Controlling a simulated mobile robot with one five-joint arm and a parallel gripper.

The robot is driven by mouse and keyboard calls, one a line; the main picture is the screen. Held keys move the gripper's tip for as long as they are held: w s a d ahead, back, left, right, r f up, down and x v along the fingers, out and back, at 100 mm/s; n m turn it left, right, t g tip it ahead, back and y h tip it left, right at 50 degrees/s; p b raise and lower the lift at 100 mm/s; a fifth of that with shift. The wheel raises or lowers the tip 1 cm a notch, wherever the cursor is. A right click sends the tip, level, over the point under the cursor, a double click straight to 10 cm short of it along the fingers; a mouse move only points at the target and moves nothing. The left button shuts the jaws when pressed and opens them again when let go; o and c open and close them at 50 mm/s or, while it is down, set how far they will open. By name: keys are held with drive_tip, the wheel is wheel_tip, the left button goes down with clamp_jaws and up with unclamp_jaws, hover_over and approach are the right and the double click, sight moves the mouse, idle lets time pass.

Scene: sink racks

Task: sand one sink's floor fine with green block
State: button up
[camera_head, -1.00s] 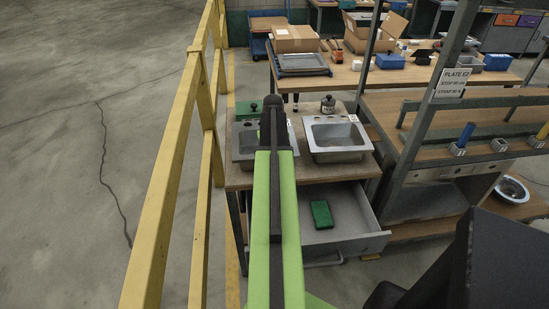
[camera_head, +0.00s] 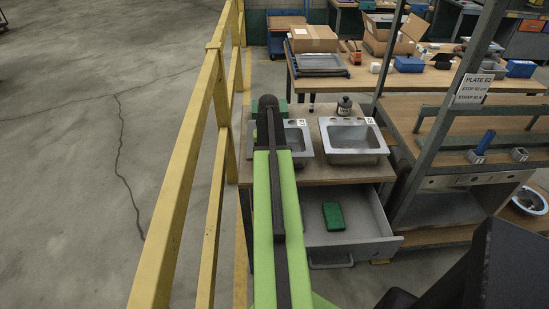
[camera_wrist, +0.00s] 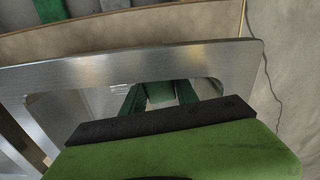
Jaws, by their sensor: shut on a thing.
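Two grey metal sinks stand side by side on the wooden bench. The left sink (camera_head: 300,143) is partly hidden behind my arm; the right sink (camera_head: 352,157) is empty. In the wrist view, the left sink's brushed rim (camera_wrist: 110,68) crosses the picture. My gripper (camera_wrist: 160,95) reaches down at its basin opening, shut on a green block (camera_wrist: 160,92) between dark green fingers. Whether the block touches the basin floor cannot be told. Another green block (camera_head: 333,216) lies in the open drawer. In the head view my arm hides the fingers.
A green object (camera_head: 267,102) sits behind the left sink, beside a dark bottle (camera_head: 344,105) at the bench back. The open drawer (camera_head: 370,240) juts out in front. A yellow railing (camera_head: 190,150) runs along the left; a steel rack post (camera_head: 455,110) stands right.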

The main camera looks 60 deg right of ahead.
wheel_tip(320, 180, up, 6)
drive_tip(key=p, duration=0.6)
wheel_tip(320, 180, up, 3)
drive_tip(key=p, duration=0.3)
drive_tip(key=shift+s+r, duration=0.1)
drive_tip(key=shift+r, duration=0.05)
idle(0.3)
